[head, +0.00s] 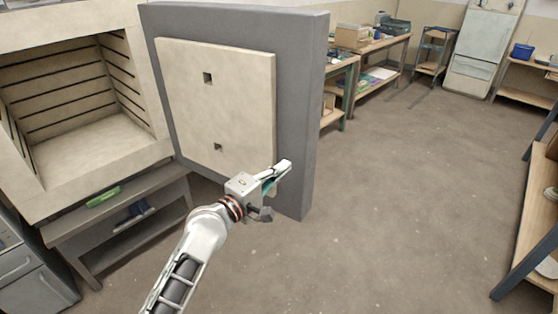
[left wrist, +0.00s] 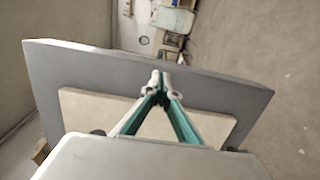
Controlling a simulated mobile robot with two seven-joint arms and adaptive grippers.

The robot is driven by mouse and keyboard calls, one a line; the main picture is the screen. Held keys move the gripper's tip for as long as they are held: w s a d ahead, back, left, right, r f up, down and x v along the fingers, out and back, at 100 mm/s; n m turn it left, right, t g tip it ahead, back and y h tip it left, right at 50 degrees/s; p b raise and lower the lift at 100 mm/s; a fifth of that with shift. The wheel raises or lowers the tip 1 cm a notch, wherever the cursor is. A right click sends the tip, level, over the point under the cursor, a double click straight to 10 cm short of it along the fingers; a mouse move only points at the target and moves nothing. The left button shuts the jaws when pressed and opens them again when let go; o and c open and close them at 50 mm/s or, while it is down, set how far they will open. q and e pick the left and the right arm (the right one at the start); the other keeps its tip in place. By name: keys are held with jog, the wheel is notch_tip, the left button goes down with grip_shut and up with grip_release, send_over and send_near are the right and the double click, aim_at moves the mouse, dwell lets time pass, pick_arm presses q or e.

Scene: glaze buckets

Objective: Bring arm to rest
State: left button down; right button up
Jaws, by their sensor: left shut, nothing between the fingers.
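My left gripper (head: 280,172) is shut and empty in the head view, at the end of my outstretched left arm. In that view it overlaps the lower right part of the open kiln door (head: 306,120); I cannot tell whether it touches it. The left wrist view shows the two fingertips (left wrist: 160,80) together, with the grey kiln door (left wrist: 90,62) and its pale inner panel (left wrist: 85,108) beyond them. My right gripper is in neither view.
The empty kiln chamber (head: 95,150) stands open at the left, on a grey stand (head: 150,185) with a green object (head: 103,196). Work tables (head: 378,72) line the back. A shelf (head: 535,215) stands at the right edge. The middle floor (head: 410,190) is clear.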

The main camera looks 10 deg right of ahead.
pick_arm(q)
jog(key=s+a+f+m+y, duration=0.25)
jog(key=s+a+f, duration=0.45)
jog(key=f, duration=0.4)
jog(key=s+a+f+m+y, duration=0.2)
jog(key=s+a+f+y, duration=0.25)
jog(key=a+f, duration=0.65)
jog(key=s+a+f+m+y, duration=0.2)
jog(key=s+a+f+m, duration=0.2)
jog(key=s+a, duration=0.3)
jog(key=s+a+f+m+g+y, duration=0.1)
jog(key=s+a+f+m+y, duration=0.1)
jog(key=s+a+f+m, duration=0.2)
jog(key=s+a+f, duration=0.3)
jog(key=s, duration=0.4)
jog(key=shift+s+f, duration=0.15)
jog(key=shift+f, duration=0.05)
